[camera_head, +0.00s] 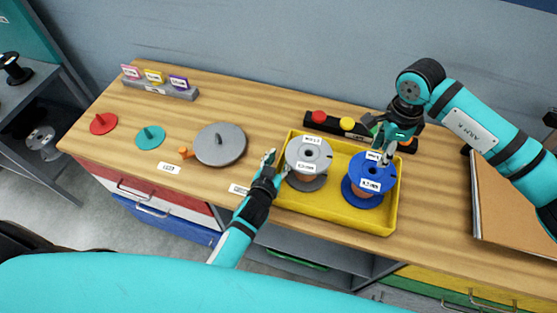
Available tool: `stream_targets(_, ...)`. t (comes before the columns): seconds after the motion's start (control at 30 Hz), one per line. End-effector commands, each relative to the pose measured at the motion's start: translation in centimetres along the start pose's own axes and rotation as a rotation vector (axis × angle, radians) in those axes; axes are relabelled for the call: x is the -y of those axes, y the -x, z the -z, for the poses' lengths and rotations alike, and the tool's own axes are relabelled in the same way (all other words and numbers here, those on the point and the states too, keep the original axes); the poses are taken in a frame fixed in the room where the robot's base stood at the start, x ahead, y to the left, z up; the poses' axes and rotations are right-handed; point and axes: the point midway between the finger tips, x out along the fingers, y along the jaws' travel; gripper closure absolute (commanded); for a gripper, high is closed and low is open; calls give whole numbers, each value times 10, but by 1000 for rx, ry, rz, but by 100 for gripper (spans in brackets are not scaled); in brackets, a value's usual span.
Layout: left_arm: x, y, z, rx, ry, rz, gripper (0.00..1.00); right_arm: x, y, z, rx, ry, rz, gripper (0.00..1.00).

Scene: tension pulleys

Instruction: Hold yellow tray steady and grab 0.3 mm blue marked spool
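The yellow tray (337,213) sits on the wooden bench and holds two spools. The blue spool (385,179) with white labels stands at its right. A grey spool (318,151) with white labels stands at its left. My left gripper (274,166) is at the tray's left wall, its fingers apart and close to the grey spool. Whether they clamp the wall I cannot tell. My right gripper (384,152) is over the far side of the blue spool, pointing down, fingers seemingly apart. Its contact with the spool is unclear. The label print is too small to read surely.
A dark strip with coloured buttons (347,124) lies behind the tray. A grey disc (220,145), an orange piece (186,152), a teal disc (151,137) and a red disc (103,123) lie to the left. A brown panel (500,205) is at right.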

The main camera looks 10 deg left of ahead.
Motion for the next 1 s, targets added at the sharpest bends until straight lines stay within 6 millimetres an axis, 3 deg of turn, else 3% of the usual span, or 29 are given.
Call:
stream_targets(0.2,0,0,0,0,1,0,67,0,0,0,0,0,0,62)
stream_targets(0.47,0,0,0,1,1,0,100,0,0,0,0,0,0,62)
stream_targets(1.0,0,0,0,1,1,0,100,0,0,0,0,0,0,62)
